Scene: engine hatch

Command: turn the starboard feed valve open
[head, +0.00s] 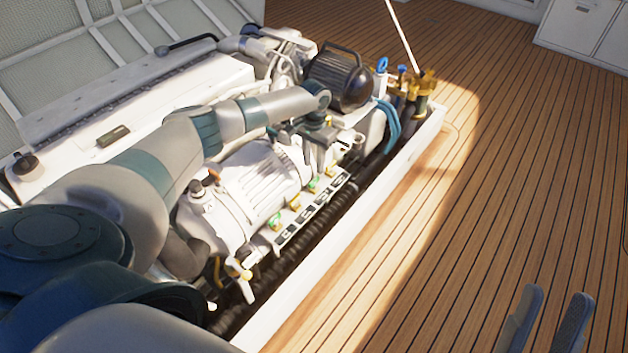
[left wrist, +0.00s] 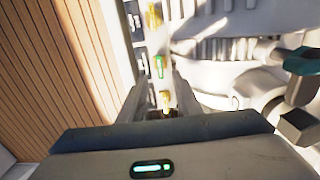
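Several small valves with green and yellow parts (head: 295,203) stand in a row on a white manifold beside black-and-white labels (head: 310,213). I cannot read which one is the starboard feed valve. My left gripper (head: 338,152) is over the far end of this row. In the left wrist view its fingers (left wrist: 161,92) are apart, with a yellow fitting (left wrist: 166,98) showing between them; contact cannot be told. A green-marked valve (left wrist: 159,66) and another yellow fitting (left wrist: 153,15) lie beyond. My right gripper (head: 546,322) is open and empty above the deck, far from the engine.
The white engine (head: 258,185) fills the hatch, with a black round housing (head: 340,78) behind my left gripper. Brass fittings (head: 425,85) stand at the far corner. A white hatch rim (head: 345,235) borders the engine bay. The wooden deck (head: 520,170) to the right is clear.

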